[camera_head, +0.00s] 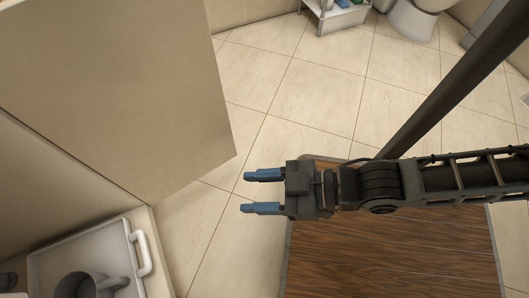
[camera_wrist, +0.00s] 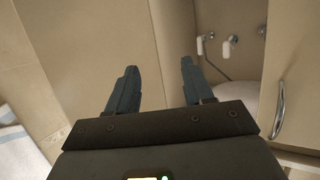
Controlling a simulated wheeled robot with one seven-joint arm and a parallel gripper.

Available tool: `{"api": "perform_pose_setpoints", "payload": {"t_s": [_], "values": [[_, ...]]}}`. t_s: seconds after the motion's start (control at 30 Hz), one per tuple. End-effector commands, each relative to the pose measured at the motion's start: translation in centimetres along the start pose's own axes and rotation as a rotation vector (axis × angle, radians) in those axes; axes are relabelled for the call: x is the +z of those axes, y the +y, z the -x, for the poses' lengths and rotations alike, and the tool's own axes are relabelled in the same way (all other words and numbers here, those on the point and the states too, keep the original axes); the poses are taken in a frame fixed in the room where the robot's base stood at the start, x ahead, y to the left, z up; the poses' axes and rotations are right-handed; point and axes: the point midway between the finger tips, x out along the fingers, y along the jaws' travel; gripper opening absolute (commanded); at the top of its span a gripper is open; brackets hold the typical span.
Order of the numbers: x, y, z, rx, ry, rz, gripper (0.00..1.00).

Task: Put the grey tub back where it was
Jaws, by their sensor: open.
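My gripper (camera_head: 246,192) is open and empty, held out over the floor in the middle of the head view. Its two blue fingers point left and stand apart; they also show in the wrist view (camera_wrist: 158,66). A grey round container (camera_head: 76,286) sits in the white tray at the lower left of the head view, cut by the bottom edge. It may be the grey tub, but I cannot tell for sure. My gripper is to the right of it and well apart. I see no grey tub in the wrist view.
The white tray (camera_head: 72,250) has a raised handle on its right side. A large beige panel (camera_head: 115,80) stands at the upper left, near my fingers. A small shelf unit (camera_head: 340,18) is at the back. The wrist view shows a cupboard handle (camera_wrist: 278,108). Tiled floor lies between.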

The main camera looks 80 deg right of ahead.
Motion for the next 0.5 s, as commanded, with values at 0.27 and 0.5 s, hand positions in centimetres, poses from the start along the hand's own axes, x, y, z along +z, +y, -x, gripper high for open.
{"api": "perform_pose_setpoints", "payload": {"t_s": [0.27, 0.5], "values": [[-6.8, 1.7, 6.4, 0.087, 0.024, -0.024, 0.51], [-8.0, 1.9, 7.2, 0.099, 0.03, -0.028, 0.51]]}}
